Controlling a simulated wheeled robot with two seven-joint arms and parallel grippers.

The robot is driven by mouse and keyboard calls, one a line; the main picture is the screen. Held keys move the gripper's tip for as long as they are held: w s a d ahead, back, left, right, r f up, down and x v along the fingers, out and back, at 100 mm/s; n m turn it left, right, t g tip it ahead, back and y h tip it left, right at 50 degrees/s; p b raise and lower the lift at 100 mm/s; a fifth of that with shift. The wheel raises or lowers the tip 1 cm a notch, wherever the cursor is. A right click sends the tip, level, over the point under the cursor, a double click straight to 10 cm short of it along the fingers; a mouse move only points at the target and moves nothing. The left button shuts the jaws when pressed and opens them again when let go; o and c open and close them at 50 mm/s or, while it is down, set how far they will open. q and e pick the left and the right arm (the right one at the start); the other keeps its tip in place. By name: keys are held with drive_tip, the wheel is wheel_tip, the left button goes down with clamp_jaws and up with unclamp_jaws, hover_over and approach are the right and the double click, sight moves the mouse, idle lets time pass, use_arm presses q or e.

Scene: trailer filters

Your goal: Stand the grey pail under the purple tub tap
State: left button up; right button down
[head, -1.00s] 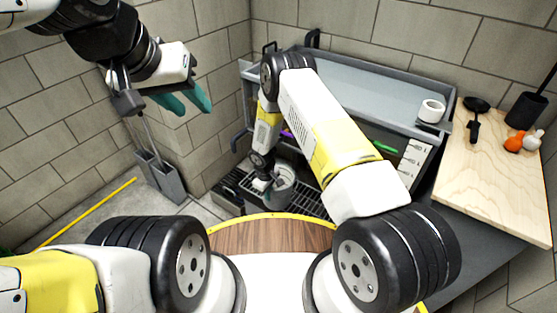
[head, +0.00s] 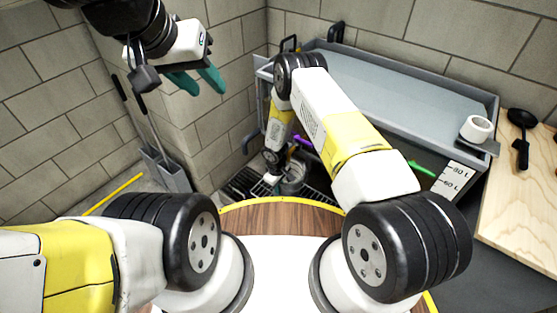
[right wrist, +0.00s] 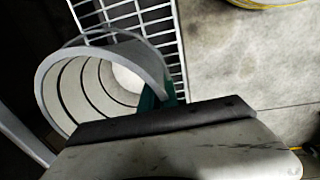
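The grey pail (head: 292,179) is low beside the tub, near the floor grating, partly hidden by my right forearm and gripper. My right gripper (head: 274,177) is at the pail's near-left rim. In the right wrist view the pail (right wrist: 95,85) shows its ribbed inside, and a teal finger sits at its rim; the gripper looks shut on that rim. A purple tap (head: 304,142) shows at the tub front, just above and right of the pail. The grey tub (head: 400,95) stands against the wall. My left gripper (head: 197,81) is open, empty and raised at the left.
A floor grating (head: 245,184) lies under the tub area. A green tap (head: 422,168) is further right on the tub. A white roll (head: 476,128) sits at the tub's right corner. A wooden board (head: 520,195) is at the right. A grey bin with long handles (head: 165,170) stands at the left wall.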

drive_tip(key=c, duration=1.6)
unclamp_jaws()
